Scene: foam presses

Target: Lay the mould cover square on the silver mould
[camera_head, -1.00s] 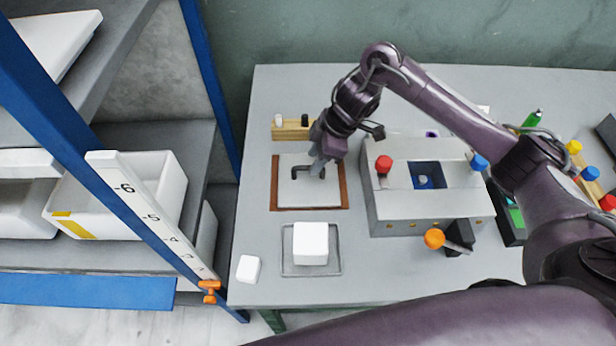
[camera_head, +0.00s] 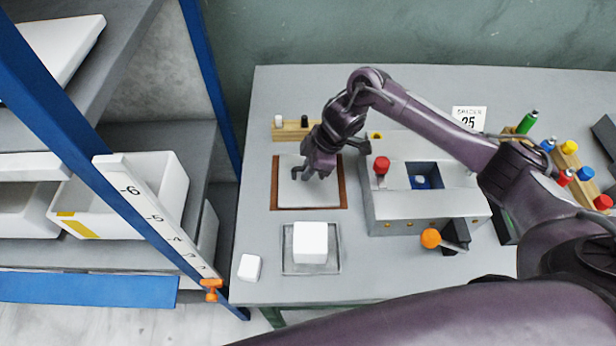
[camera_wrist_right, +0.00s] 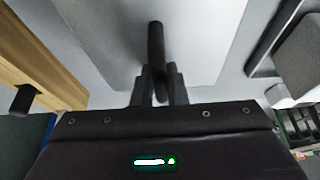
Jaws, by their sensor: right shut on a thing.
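The mould cover (camera_head: 308,195) is a flat pale grey plate with a dark bar handle. It lies on a brown mat (camera_head: 343,195) left of the silver box. My right gripper (camera_head: 318,172) is shut on the handle (camera_wrist_right: 155,45); in the right wrist view its fingers (camera_wrist_right: 157,85) close around the bar. I cannot tell whether the plate is lifted. The silver mould seems to be the silver box (camera_head: 385,212) with a square blue-lined opening (camera_head: 424,177) holding a small blue piece. My left gripper is not in view.
A white block (camera_head: 310,243) stands on a grey tray (camera_head: 292,268) in front of the cover. A smaller white block (camera_head: 249,267) lies left. Behind is a wooden peg rack (camera_head: 291,133). Red (camera_head: 381,165) and orange (camera_head: 431,238) knobs stick out from the box.

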